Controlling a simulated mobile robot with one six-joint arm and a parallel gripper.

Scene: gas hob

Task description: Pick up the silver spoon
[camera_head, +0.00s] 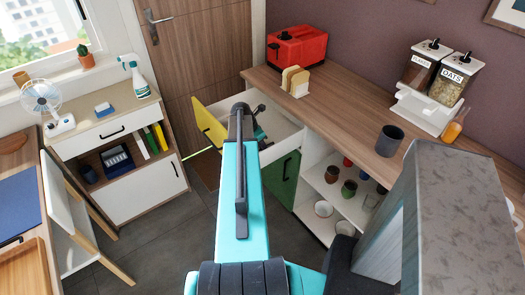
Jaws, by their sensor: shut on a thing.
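The silver spoon cannot be made out in this view. An open drawer with a yellow front (209,128) and white inner walls (281,131) juts out below the wooden counter. My arm reaches forward over this drawer. My gripper (261,114) is small and dark at the far end of the arm, over or inside the drawer. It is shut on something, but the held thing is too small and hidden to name. My arm covers much of the drawer's inside.
The wooden counter (345,125) holds a red toaster (297,48), a toast rack (295,81), a dark cup (389,140) and dispensers (436,80). A green door (281,179) stands below the drawer, beside open shelves with cups. A white cabinet (140,190) stands left; floor between is free.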

